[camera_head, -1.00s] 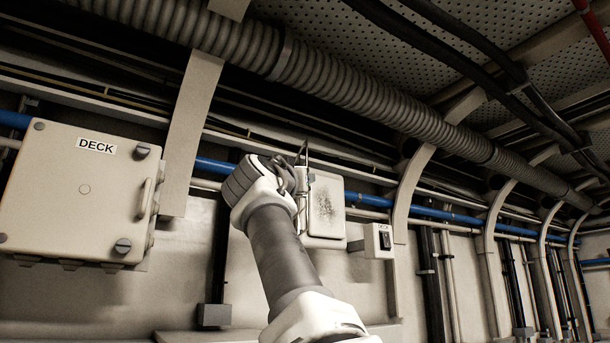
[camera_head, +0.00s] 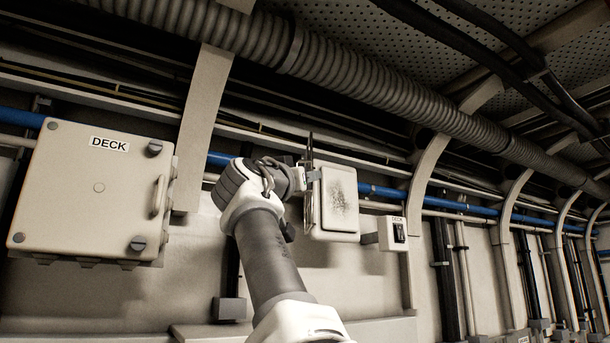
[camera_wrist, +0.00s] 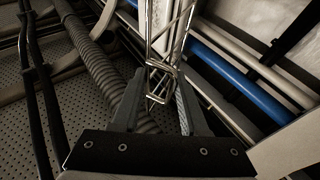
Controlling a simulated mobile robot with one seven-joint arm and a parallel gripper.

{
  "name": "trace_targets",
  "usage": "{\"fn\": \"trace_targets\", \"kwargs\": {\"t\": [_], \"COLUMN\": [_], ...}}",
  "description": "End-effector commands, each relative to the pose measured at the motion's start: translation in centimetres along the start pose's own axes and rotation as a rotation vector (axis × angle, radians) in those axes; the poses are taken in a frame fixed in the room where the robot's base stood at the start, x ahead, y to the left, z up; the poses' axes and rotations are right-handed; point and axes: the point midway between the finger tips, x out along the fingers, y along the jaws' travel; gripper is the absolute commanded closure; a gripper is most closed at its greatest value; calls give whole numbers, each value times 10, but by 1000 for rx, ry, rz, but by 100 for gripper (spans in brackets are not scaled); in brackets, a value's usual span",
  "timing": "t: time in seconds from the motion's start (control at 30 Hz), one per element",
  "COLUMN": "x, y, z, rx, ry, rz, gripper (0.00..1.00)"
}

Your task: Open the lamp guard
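The lamp (camera_head: 340,203) is a pale, framed rectangular unit with a smudged face on the wall in the head view. The wire lamp guard shows as a thin dark upright piece (camera_head: 309,150) at the lamp's left edge, seen nearly edge-on. In the wrist view the guard is a metal wire cage (camera_wrist: 183,30) whose end loop lies between my fingers. My gripper (camera_wrist: 160,75) has its two dark fingers apart, around or beside that loop; firm contact cannot be told. In the head view my gripper (camera_head: 300,178) is at the lamp's left side, its fingertips partly hidden.
A large DECK box (camera_head: 85,195) is on the wall at left. A small DECK switch box (camera_head: 392,234) sits right of the lamp. A blue pipe (camera_head: 380,191) runs behind, with a ribbed duct (camera_head: 370,85) above. A curved frame rib (camera_head: 425,185) stands at right.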

Motion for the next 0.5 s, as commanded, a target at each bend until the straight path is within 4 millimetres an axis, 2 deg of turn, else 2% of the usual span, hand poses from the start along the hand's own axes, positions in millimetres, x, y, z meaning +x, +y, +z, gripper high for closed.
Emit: {"fn": "trace_targets", "kwargs": {"t": [0.27,0.37,0.5], "x": [-1,-7,-24], "y": [1,1,1], "z": [-3,-2,0], "rx": [2,3,5], "ry": [6,8,9], "rz": [-1,-1,-3], "gripper": [60,60,60]}}
